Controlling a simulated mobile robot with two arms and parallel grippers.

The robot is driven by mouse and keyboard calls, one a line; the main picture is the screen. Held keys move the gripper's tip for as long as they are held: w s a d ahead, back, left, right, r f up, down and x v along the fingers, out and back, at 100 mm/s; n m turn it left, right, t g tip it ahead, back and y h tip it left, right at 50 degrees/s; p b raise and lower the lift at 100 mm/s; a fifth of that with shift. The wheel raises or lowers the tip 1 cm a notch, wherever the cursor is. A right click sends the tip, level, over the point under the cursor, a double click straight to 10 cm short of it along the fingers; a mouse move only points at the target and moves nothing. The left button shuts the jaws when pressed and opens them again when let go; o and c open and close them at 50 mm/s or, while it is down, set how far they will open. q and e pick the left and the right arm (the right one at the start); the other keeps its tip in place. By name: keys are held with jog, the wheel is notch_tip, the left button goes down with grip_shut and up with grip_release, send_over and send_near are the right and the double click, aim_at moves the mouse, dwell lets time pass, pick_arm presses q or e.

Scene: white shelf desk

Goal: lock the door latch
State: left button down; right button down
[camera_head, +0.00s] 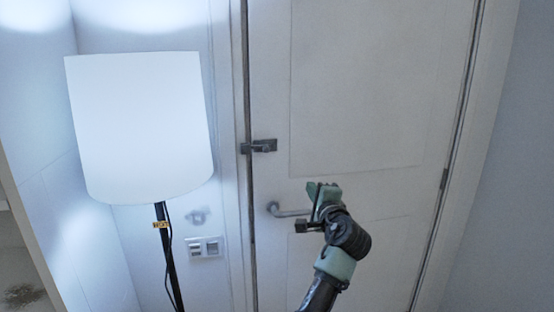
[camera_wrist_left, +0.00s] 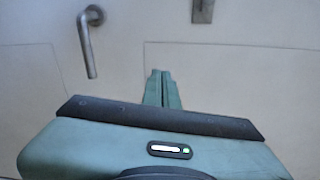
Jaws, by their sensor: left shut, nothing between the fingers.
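A dark metal door latch (camera_head: 260,146) sits at the left edge of a white door (camera_head: 370,90), above the lever handle (camera_head: 288,210). My left gripper (camera_head: 316,187) is in front of the door, to the right of and below the latch and apart from it. In the left wrist view its two green fingers (camera_wrist_left: 161,88) are together with nothing between them. The handle (camera_wrist_left: 90,42) shows at upper left there, and part of a metal plate (camera_wrist_left: 202,10), probably the latch, shows at the top edge. My right gripper is not in view.
A floor lamp with a large white shade (camera_head: 140,125) stands left of the door on a dark pole. A wall switch plate (camera_head: 205,248) is behind it. The door surface around the latch is clear.

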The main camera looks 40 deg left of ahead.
aim_at(268, 151)
pick_arm(q)
notch_tip(268, 151, up, 6)
jog(key=s+a+n+g+y, duration=0.1)
jog(key=s+a+y, duration=0.1)
jog(key=w+a+p, duration=0.1)
jog(key=a, duration=0.2)
jog(key=w+a+p, duration=0.1)
jog(key=a+p, duration=0.1)
jog(key=a, duration=0.2)
jog(key=a+r+p, duration=0.1)
jog(key=a+p, duration=0.1)
jog(key=a, duration=0.1)
jog(key=shift+w+a+r, duration=0.1)
jog(key=shift+w+a, duration=0.3)
jog(key=shift+s+a+r+p, duration=0.15)
jog(key=shift+s+a+p, duration=0.55)
jog(key=shift+s, duration=0.1)
